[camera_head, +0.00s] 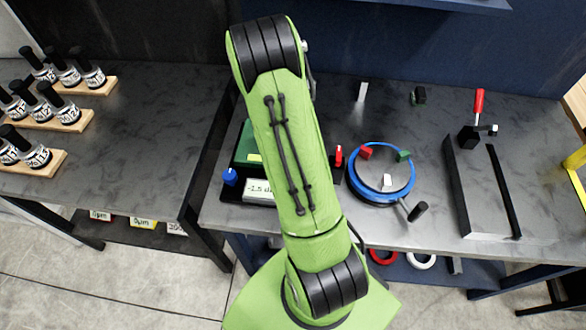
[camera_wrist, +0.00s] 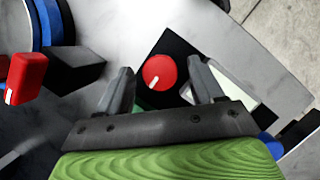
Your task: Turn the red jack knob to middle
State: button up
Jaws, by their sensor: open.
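The round red jack knob (camera_wrist: 159,70) is on a black box (camera_wrist: 180,45) in the wrist view, with a white pointer line running toward the lower left of that picture. My gripper (camera_wrist: 161,76) is open, with one finger on each side of the knob. Gaps show between the fingers and the knob, and I cannot tell whether the fingertips reach down to its height. In the head view my green arm hides the gripper and apparently the knob.
A red upright piece (camera_head: 338,156) stands close beside the blue-rimmed disc (camera_head: 352,184). A display panel (camera_head: 260,192) and a blue knob (camera_head: 230,177) are left of my arm. A black rail fixture (camera_head: 459,190) is at right. Bottles stand on the left table.

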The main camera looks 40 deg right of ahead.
jog(key=p+v, duration=0.1)
jog(key=v, duration=1.4)
jog(key=shift+r+p, duration=0.3)
